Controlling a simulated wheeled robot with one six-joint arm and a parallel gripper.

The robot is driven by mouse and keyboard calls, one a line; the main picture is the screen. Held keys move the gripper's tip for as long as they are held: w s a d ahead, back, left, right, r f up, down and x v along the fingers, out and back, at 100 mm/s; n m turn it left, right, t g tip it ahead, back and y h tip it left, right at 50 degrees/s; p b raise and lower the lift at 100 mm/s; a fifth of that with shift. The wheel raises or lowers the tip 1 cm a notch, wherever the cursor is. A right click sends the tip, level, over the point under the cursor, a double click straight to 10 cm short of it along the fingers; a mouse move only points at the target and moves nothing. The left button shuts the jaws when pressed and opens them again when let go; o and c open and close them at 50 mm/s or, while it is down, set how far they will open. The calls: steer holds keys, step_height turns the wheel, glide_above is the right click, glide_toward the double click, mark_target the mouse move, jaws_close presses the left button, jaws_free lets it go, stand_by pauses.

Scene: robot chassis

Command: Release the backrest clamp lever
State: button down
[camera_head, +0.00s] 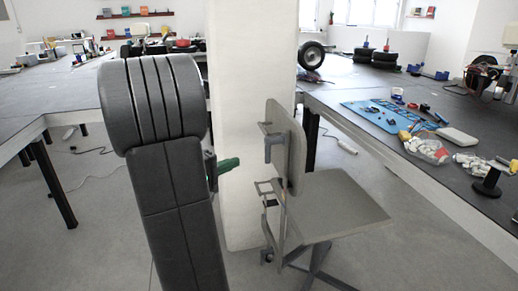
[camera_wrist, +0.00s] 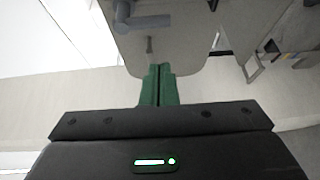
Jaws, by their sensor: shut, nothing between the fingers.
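The grey chair's backrest (camera_head: 296,150) stands upright above the seat, right of my arm in the head view. A grey clamp with its lever (camera_head: 272,143) sits on the backrest's left side. My gripper (camera_head: 229,165) has green fingers and is left of the clamp, apart from it. In the wrist view the green fingers (camera_wrist: 159,68) are together and empty, overlapping the edge of the backrest panel (camera_wrist: 185,55). The grey clamp (camera_wrist: 142,20) shows beyond the fingertips at the top. A small dark peg (camera_wrist: 149,45) lies between clamp and fingertips in the picture.
The chair seat (camera_head: 335,205) and its metal frame are below the backrest. A white pillar (camera_head: 250,100) stands behind. A workbench (camera_head: 445,180) on the right holds a blue mat (camera_head: 390,115), containers and small parts. Open floor lies around the chair.

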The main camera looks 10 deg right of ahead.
steer(key=shift+w+a+r+t, duration=0.1)
steer(key=shift+w+a+t, duration=0.15)
steer(key=shift+w, duration=0.2)
steer(key=shift+w+a+r+t, duration=0.1)
steer(key=shift+w+a+t, duration=0.15)
steer(key=shift+w, duration=0.2)
steer(key=shift+d, duration=0.15)
steer(key=b+x, duration=0.1)
steer(key=x, duration=0.9)
steer(key=shift+s+d, duration=0.2)
steer(key=shift+s, duration=0.8)
steer(key=shift+s+d, duration=0.15)
steer(key=shift+s, duration=0.9)
